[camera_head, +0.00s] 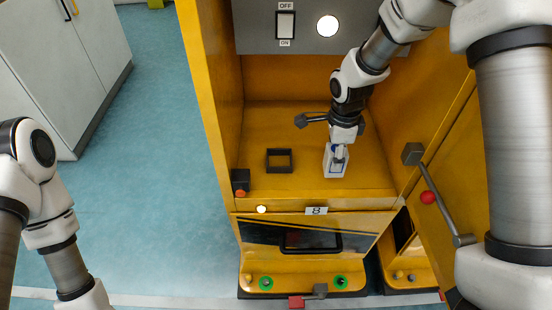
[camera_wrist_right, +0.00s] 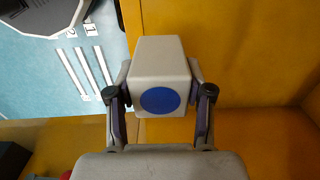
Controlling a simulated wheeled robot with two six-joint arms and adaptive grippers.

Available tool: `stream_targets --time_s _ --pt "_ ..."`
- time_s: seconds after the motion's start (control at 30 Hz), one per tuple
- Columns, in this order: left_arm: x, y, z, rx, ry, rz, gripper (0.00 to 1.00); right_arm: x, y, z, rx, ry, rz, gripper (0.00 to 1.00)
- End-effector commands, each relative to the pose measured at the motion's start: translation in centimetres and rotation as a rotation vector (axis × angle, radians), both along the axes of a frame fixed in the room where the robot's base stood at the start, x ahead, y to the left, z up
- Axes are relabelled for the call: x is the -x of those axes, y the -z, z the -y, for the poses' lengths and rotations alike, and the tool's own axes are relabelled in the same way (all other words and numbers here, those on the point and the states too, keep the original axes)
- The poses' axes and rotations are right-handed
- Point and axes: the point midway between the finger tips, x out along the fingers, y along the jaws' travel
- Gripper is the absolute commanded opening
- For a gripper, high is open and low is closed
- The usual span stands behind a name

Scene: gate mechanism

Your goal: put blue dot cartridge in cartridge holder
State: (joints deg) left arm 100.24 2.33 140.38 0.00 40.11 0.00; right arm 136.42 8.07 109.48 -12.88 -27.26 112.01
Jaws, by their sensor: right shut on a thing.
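The blue dot cartridge is a white block (camera_head: 334,163) in the head view, at the right of the yellow cabinet's inner shelf. In the wrist view its end face shows a round blue dot (camera_wrist_right: 160,100). My right gripper (camera_head: 339,152) is shut on the cartridge, with one finger on each side of it in the wrist view (camera_wrist_right: 160,92). I cannot tell whether the cartridge touches the shelf. A black square frame (camera_head: 280,150), which looks like the cartridge holder, lies on the shelf left of the cartridge and looks empty. My left gripper is out of view.
A dark box with an orange button (camera_head: 240,192) sits at the shelf's left front corner. A panel with a switch (camera_head: 285,25) is at the back. Yellow walls flank the shelf (camera_head: 258,120).

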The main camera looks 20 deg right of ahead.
Motion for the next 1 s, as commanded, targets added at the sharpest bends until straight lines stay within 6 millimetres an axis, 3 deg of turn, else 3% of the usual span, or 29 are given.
stream_targets --time_s 0.5,0.67,0.87,1.0 --pt "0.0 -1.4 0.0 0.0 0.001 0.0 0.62 -9.4 1.1 -10.1 0.001 -0.003 0.002 0.11" --pt "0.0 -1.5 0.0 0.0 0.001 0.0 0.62 -10.3 1.5 -11.3 -0.001 -0.001 0.0 0.11" --pt "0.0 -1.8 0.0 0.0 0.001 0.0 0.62 -10.3 4.5 -11.3 -0.001 -0.001 -0.002 0.11" --pt "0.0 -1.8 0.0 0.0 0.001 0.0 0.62 -10.3 4.8 -11.2 -0.001 -0.001 0.001 0.11"
